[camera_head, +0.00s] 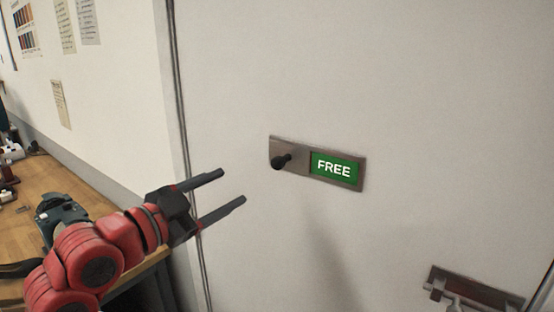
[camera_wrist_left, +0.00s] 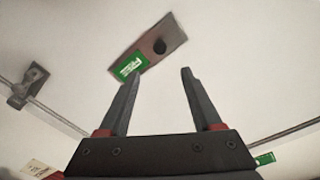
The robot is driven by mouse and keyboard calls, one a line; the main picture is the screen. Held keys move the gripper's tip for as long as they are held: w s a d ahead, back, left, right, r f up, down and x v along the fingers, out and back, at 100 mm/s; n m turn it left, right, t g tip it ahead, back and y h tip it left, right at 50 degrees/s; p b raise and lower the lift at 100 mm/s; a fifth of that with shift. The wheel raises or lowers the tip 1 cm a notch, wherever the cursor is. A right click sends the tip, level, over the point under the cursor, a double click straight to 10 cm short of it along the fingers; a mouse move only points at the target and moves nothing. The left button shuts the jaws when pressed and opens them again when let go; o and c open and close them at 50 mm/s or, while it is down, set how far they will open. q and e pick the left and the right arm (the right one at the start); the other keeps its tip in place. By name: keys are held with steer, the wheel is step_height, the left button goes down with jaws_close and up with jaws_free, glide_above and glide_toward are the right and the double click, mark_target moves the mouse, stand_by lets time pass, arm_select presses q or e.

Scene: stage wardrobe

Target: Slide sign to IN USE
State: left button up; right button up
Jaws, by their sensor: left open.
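The sliding sign (camera_head: 290,147) is a metal plate on a white door, with a green panel (camera_head: 334,169) reading FREE on its right half. A dark knob (camera_head: 281,161) sticks out from its left half. My left gripper (camera_head: 234,186) is open and empty, to the left of the sign and a little below the knob, apart from it. In the left wrist view the sign (camera_wrist_left: 140,45) is beyond the open fingertips (camera_wrist_left: 160,72), with the knob (camera_wrist_left: 159,46) above the gap between them. My right gripper is not in view.
The white door (camera_head: 420,90) fills the right side. A metal door fitting (camera_head: 470,291) is at the lower right; it also shows in the left wrist view (camera_wrist_left: 28,85). A wooden table (camera_head: 60,180) with small items stands at the left. Papers (camera_head: 61,103) hang on the wall.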

mark_target(275, 163)
arm_select(q)
steer(key=p+x, duration=0.5)
steer(key=x, duration=0.9)
steer(key=shift+d, duration=0.15)
steer(key=shift+w+d, duration=0.35)
steer(key=shift+w, duration=0.25)
steer(key=shift+f, duration=0.1)
jaws_close()
